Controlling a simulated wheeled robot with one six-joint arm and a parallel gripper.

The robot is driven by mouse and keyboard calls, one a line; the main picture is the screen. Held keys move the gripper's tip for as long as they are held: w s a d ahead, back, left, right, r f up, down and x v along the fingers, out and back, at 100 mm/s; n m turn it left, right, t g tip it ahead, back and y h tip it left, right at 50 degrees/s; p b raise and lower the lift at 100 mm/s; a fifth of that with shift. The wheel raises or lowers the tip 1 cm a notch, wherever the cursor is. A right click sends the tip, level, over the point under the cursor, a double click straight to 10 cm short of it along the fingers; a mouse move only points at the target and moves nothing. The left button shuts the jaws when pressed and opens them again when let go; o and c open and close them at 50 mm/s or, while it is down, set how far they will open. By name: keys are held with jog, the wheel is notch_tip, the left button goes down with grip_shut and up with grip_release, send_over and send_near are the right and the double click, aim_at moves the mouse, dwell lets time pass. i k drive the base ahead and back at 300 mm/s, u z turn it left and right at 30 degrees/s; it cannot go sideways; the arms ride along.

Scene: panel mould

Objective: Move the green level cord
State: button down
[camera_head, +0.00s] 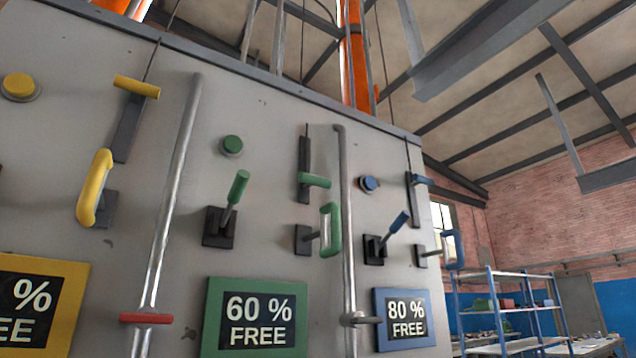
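The green level cord's handle (314,181) is a short green crossbar in front of a dark vertical plate (304,155) on the grey panel (270,110). A thin cord runs up from this plate. Below it is a green loop handle (334,230) on a dark bracket. To the left are a green round button (231,146) and a green-gripped lever (238,188), tilted up to the right from a black base. A green sign (214,318) below reads "60 % FREE". My gripper is not in view.
Matching yellow controls (95,188) are at left and blue controls (400,222) at right. Vertical metal pipes (176,180) stand before the panel on both sides of the green group; the left one has a red handle (146,318). A blue shelf rack (497,300) stands beyond at right.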

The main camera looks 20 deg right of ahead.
aim_at(309, 180)
jog(key=k, duration=1)
jog(key=z, duration=0.8)
jog(key=i, duration=1.5)
jog(key=u, duration=0.75)
